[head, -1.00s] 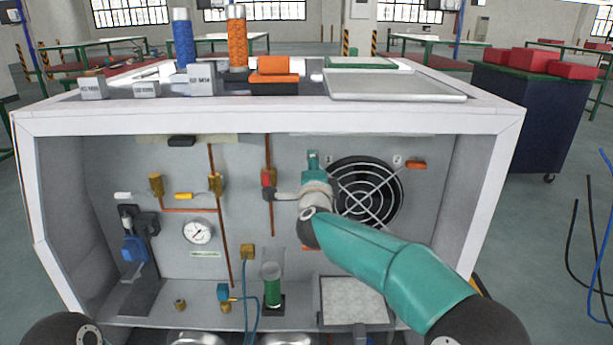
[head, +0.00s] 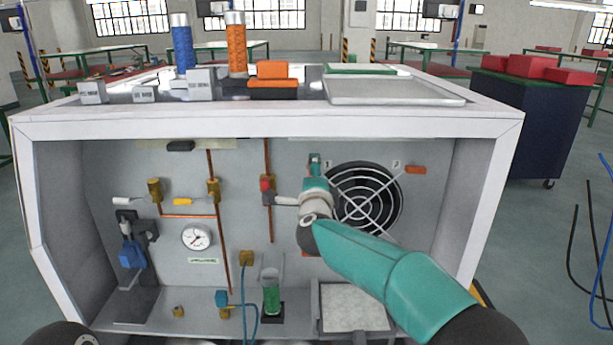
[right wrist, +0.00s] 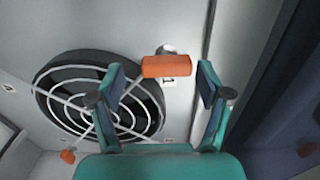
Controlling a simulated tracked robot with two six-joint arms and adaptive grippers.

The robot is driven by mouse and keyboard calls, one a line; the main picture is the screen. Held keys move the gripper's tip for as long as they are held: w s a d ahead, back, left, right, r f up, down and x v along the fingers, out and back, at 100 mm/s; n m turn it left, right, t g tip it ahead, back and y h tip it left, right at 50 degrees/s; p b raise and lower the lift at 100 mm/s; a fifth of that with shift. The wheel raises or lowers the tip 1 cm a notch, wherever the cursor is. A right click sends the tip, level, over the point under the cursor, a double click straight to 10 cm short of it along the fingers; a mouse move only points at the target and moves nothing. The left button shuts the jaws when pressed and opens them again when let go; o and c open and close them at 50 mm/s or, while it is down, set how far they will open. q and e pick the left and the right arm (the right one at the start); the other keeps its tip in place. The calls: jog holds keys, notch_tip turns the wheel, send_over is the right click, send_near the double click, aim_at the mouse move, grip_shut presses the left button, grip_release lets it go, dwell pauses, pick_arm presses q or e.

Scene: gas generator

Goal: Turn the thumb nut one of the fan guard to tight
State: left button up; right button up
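The fan guard (head: 362,198) is a round wire grille over a black fan on the back panel; it also shows in the right wrist view (right wrist: 98,98). My right gripper (head: 315,162) is at the guard's upper left corner and covers the nut there in the head view. In the right wrist view the orange thumb nut (right wrist: 166,67) lies between the fingertips of this open gripper (right wrist: 162,82), with a gap on each side. Another orange thumb nut (head: 415,169) is at the guard's upper right. My left gripper is out of view.
A red-handled valve (head: 267,188) on a copper pipe is close left of my right gripper. A green-filled cylinder (head: 271,295) and a light filter panel (head: 353,305) stand below. The white frame (head: 270,124) borders the opening above.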

jog(key=shift+s+r, duration=0.1)
jog(key=shift+r, duration=0.1)
jog(key=s, duration=1.1)
jog(key=shift+s+f, duration=0.15)
jog(key=shift+s, duration=0.25)
